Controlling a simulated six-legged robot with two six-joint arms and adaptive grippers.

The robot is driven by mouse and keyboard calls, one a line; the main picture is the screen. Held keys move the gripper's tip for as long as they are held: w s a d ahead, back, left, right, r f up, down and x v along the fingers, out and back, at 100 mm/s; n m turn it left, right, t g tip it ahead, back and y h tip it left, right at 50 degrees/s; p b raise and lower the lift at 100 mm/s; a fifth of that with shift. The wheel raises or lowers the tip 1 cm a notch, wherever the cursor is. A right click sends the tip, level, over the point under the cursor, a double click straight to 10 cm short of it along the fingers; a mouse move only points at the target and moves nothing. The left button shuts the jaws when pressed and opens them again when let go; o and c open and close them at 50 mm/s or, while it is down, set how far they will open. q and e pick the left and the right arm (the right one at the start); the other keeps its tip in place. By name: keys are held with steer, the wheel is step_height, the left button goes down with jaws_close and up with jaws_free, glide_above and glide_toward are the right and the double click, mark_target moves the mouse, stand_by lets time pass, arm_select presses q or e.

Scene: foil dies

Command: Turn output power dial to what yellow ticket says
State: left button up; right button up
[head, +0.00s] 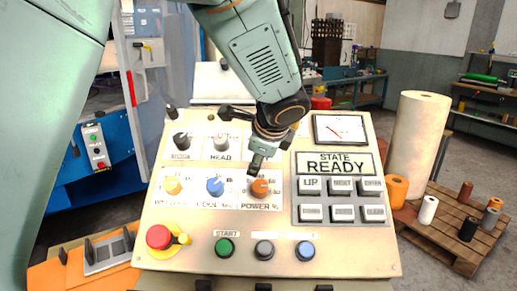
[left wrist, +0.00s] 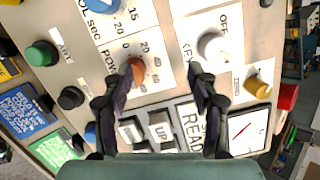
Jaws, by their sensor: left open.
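The orange output power dial (head: 260,188) sits on the sloped panel, labelled POWER %. It also shows in the left wrist view (left wrist: 137,68) with a numbered scale around it; I cannot tell its exact setting. My left gripper (head: 243,138) is open and empty above the panel, just behind the dial. In the left wrist view its fingers (left wrist: 160,84) are spread, one close to the dial, the other near a white knob (left wrist: 212,46). A yellow ticket (left wrist: 8,69) is cut off at the left edge, its writing unreadable. My right gripper is not in view.
Yellow (head: 172,185) and blue (head: 215,186) dials stand left of the orange one. A red mushroom button (head: 159,237) and START button (head: 224,246) are in front. Grey keys (head: 342,186) and a READY display lie right. Blue (left wrist: 28,110) and green (left wrist: 55,150) cards lie beside the panel.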

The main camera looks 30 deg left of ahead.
arm_select(q)
steer(key=shift+r, duration=1.15)
